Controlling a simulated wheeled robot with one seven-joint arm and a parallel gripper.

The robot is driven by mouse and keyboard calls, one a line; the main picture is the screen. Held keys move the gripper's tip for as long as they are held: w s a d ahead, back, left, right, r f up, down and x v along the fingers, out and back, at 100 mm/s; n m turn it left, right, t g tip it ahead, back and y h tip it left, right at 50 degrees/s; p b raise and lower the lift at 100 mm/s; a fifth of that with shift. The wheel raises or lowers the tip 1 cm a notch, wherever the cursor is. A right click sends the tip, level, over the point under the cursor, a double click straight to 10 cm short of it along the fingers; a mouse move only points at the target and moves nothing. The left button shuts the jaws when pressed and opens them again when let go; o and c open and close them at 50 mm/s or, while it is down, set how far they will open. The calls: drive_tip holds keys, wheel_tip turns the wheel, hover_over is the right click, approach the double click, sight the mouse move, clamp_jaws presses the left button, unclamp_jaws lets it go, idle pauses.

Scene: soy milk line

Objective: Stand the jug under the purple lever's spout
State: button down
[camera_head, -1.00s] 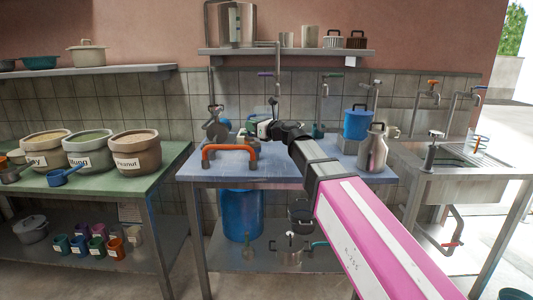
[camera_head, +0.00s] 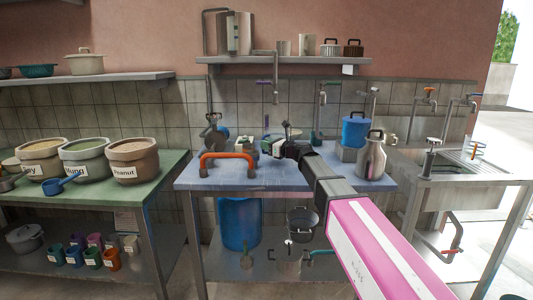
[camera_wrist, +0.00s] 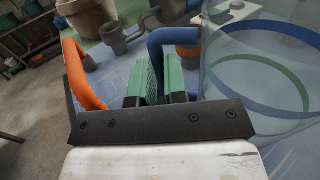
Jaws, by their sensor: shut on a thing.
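The clear jug with blue and green bands (camera_wrist: 262,65) fills the right of the wrist view. Its blue handle (camera_wrist: 168,40) curves out to the left, between my gripper's green ribbed fingers. My gripper (camera_wrist: 160,78) is shut on this handle. In the head view my gripper (camera_head: 277,150) is over the blue table; the jug is hard to make out there. The purple lever (camera_head: 264,82) is on the wall behind, with its spout (camera_head: 276,96) pointing down above the back of the table. Whether the jug's base touches the table I cannot tell.
An orange bar handle (camera_head: 228,157) stands at the table's left front, close to my gripper in the wrist view (camera_wrist: 84,75). A grey metal jug (camera_head: 371,158) and a blue lidded pot (camera_head: 355,131) stand at the right. A green-levered tap (camera_head: 321,105) is right of the purple one.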

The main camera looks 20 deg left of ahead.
drive_tip(key=shift+f, duration=1.6)
drive_tip(key=shift+f, duration=0.1)
drive_tip(key=c, duration=1.2)
unclamp_jaws()
drive_tip(key=shift+o, duration=0.2)
drive_tip(key=v, duration=1.2)
